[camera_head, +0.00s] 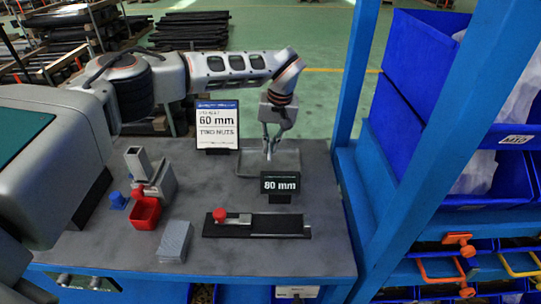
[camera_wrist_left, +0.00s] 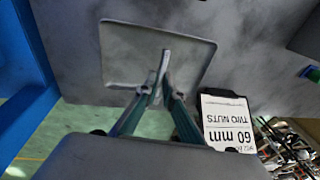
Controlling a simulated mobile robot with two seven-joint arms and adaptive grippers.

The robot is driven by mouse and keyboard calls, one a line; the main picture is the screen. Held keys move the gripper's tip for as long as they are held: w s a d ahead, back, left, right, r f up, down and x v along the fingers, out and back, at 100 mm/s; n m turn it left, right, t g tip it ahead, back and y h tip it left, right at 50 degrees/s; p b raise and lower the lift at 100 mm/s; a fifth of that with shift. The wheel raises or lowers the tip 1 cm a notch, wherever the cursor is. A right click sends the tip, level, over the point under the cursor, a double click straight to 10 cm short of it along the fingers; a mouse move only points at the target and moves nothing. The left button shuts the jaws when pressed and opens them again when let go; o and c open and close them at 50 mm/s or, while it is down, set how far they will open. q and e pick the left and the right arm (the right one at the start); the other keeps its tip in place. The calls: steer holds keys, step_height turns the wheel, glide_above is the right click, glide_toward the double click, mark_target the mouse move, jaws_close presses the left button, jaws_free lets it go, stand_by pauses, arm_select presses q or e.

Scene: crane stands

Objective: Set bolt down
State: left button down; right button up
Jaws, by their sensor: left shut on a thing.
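My left gripper (camera_head: 270,138) reaches over the back right of the grey table and points down. In the left wrist view its two fingers (camera_wrist_left: 158,98) are shut on a thin grey metal bolt (camera_wrist_left: 164,62). The bolt sticks out past the fingertips, over a shallow grey tray (camera_wrist_left: 115,55). The tray also shows in the head view (camera_head: 289,160), behind the small black "80 mm" sign (camera_head: 281,190). I cannot tell whether the bolt touches the tray. My right gripper is not in view.
A "60 mm two nuts" sign (camera_head: 205,128) stands left of the tray. In front lies a black gauge (camera_head: 270,226) with a red knob. A red bin (camera_head: 145,213), a grey block (camera_head: 175,241) and a blue piece (camera_head: 118,201) stand left. A blue rack (camera_head: 385,215) borders the right.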

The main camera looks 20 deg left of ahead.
mark_target(271, 164)
arm_select(q)
steer(key=shift+f, duration=2.05)
steer(key=shift+f, duration=0.1)
steer(key=c, duration=2.2)
jaws_free()
steer(key=r, duration=0.4)
steer(key=d+r, duration=0.1)
steer(key=r, duration=0.3)
steer(key=s+d+r, duration=0.1)
steer(key=r, duration=0.3)
